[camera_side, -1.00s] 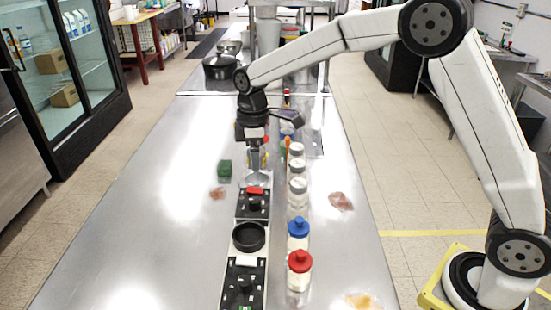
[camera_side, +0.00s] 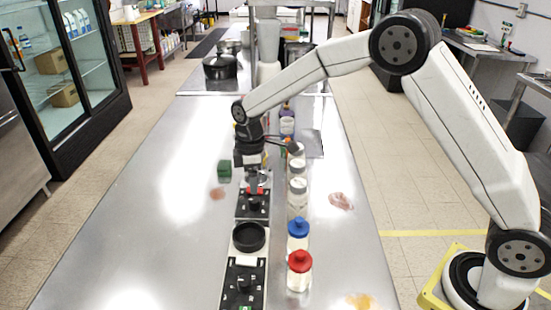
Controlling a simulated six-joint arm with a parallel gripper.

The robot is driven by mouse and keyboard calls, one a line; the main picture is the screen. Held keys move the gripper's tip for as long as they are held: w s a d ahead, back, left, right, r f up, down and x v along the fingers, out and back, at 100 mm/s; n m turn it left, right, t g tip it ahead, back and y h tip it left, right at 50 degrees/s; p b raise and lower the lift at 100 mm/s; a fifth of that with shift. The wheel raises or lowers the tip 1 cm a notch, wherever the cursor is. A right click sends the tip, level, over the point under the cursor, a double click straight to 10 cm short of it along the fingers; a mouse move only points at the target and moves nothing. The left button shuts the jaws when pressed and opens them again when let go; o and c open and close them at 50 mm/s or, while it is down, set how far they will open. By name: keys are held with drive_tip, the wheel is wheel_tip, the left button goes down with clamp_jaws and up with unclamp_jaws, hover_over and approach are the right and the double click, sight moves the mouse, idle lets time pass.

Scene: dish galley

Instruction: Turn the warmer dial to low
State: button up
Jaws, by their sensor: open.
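Two black control panels sit in a line along the middle of the steel table. The farther panel (camera_side: 240,212) has a dark dial (camera_side: 254,205) and a red part at its far edge. The nearer panel (camera_side: 235,270) has a dark dial (camera_side: 245,285) and a green mark by its front end. I cannot tell from here which dial is the warmer's, and the markings are too small to read. My gripper (camera_side: 255,190) points down at the far edge of the farther panel, open, just beyond its dial. It partly hides the red part and a pale round thing behind it.
A black round dish (camera_side: 249,238) sits between the panels. Just right stands a row of jars, including a blue-lidded jar (camera_side: 298,233) and a red-lidded jar (camera_side: 299,270). A green block (camera_side: 224,168) lies to the left. The table's left side is largely clear.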

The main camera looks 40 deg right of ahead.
sight(253, 199)
drive_tip(key=shift+s+a+f, duration=0.1)
drive_tip(key=shift+s+f, duration=0.05)
drive_tip(key=shift+f, duration=3.05)
clamp_jaws()
drive_tip(key=shift+m, duration=0.4)
drive_tip(key=m, duration=0.9)
drive_tip(key=shift+m, duration=0.3)
drive_tip(key=shift+r+m+t, duration=0.1)
drive_tip(key=shift+m+t, duration=0.2)
drive_tip(key=shift+m, duration=1.3)
